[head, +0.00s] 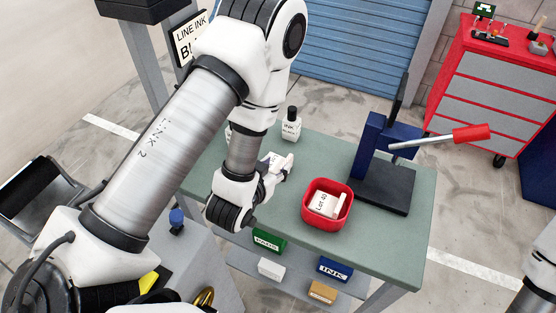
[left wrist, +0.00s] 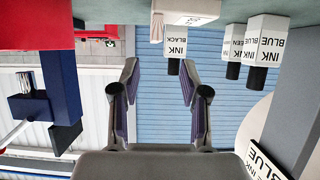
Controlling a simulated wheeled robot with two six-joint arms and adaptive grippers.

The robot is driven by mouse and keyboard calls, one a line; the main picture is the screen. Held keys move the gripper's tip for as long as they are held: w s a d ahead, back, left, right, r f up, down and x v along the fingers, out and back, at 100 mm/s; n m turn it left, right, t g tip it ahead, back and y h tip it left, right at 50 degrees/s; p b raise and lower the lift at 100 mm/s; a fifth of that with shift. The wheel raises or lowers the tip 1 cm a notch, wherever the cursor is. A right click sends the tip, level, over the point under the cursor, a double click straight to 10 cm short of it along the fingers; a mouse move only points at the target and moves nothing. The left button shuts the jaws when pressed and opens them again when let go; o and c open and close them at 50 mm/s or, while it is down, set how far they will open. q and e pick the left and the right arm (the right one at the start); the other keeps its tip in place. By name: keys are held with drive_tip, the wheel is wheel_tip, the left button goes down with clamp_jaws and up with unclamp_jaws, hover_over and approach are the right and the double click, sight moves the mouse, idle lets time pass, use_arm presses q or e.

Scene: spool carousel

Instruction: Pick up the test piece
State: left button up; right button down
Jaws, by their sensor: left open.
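A white piece with "Lot 40" lettering (head: 321,203) lies in an open red bin (head: 328,222) on the green table, with a plain pale strip (head: 340,204) beside it. I cannot tell for sure which is the test piece. My left gripper (head: 282,168) is above the table, left of and behind the bin, apart from it. In the left wrist view its two fingers (left wrist: 159,75) are spread with nothing between them. A white lettered block (left wrist: 192,12) and a pale piece (left wrist: 157,27) show beyond the fingertips. My right gripper is out of view.
A blue press (head: 376,140) with a red-handled lever stands right of the bin. An ink bottle (head: 291,125) stands at the back; several show in the left wrist view, including a black one (left wrist: 175,50). Boxes (head: 268,240) sit on a lower shelf. The table's front right is clear.

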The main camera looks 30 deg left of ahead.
sight(286, 161)
use_arm(q)
drive_tip(key=shift+s+d+f+b, duration=0.15)
drive_tip(key=shift+d+f+b, duration=0.15)
drive_tip(key=shift+b, duration=0.35)
drive_tip(key=b+x, duration=0.2)
drive_tip(key=x, duration=0.1)
drive_tip(key=shift+a+f, duration=0.15)
drive_tip(key=shift+f, duration=0.15)
drive_tip(key=p+x, duration=0.2)
drive_tip(key=shift+w+r, duration=0.1)
drive_tip(key=shift+w, duration=0.4)
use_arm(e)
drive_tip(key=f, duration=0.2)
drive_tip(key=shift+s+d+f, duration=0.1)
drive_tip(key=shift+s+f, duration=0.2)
use_arm(q)
clamp_jaws()
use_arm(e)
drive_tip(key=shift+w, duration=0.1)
